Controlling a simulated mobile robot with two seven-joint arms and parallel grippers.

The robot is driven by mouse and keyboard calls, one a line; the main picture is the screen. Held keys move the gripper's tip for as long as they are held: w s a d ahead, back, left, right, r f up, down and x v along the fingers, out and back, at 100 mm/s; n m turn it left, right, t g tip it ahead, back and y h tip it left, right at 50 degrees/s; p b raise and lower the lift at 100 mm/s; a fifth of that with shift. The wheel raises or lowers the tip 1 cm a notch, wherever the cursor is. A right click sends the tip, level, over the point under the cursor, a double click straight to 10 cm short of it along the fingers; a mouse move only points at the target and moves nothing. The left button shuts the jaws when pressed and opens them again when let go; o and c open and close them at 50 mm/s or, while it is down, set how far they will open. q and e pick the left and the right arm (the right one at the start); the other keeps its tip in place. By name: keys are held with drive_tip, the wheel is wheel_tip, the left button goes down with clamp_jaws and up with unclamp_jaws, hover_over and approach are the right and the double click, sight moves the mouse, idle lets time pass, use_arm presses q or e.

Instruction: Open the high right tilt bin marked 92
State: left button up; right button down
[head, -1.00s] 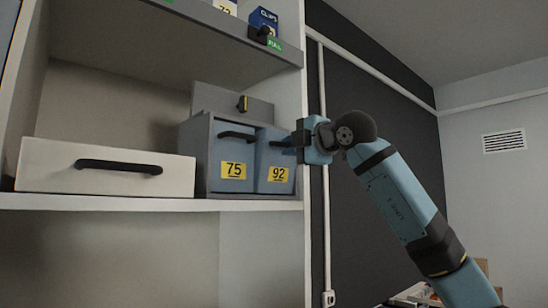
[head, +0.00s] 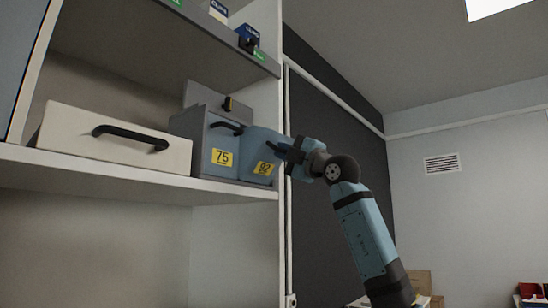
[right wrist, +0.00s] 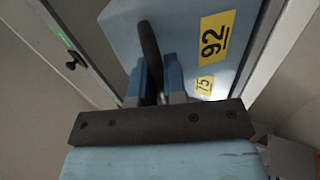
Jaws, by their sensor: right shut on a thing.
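The blue tilt bin marked 92 (head: 257,150) sits at the right end of a grey two-bin housing on the shelf. Its front leans outward at the top, and its yellow label is tilted compared with the bin marked 75 (head: 221,140) beside it, which is shut. My right gripper (head: 279,146) is at the upper front of bin 92. In the right wrist view its blue fingers (right wrist: 161,82) are shut on the dark bar handle (right wrist: 150,50) of bin 92 (right wrist: 165,25). The bin's inside is hidden. My left gripper is not in view.
A white drawer box (head: 110,140) with a black handle stands left of the bins on the shelf (head: 130,172). An upper shelf (head: 205,35) with small marked boxes is above. The cabinet's right side wall (head: 267,105) is close to my gripper. Open room lies to the right.

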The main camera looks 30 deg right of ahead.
use_arm(q)
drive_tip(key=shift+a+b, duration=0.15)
drive_tip(key=shift+b, duration=0.45)
use_arm(e)
drive_tip(key=shift+s+f+t, duration=0.3)
drive_tip(key=shift+f+t, duration=0.25)
drive_tip(key=shift+t, duration=0.05)
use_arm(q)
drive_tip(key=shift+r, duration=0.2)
use_arm(e)
drive_tip(key=shift+d, duration=0.1)
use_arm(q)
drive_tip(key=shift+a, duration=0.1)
use_arm(e)
drive_tip(key=c, duration=1.2)
unclamp_jaws()
use_arm(q)
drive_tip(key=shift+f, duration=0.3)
drive_tip(key=shift+b, duration=0.5)
use_arm(e)
drive_tip(key=v, duration=1.3)
drive_tip(key=shift+s+d+f, duration=0.15)
drive_tip(key=shift+s+f, duration=0.1)
drive_tip(key=shift+s, duration=0.1)
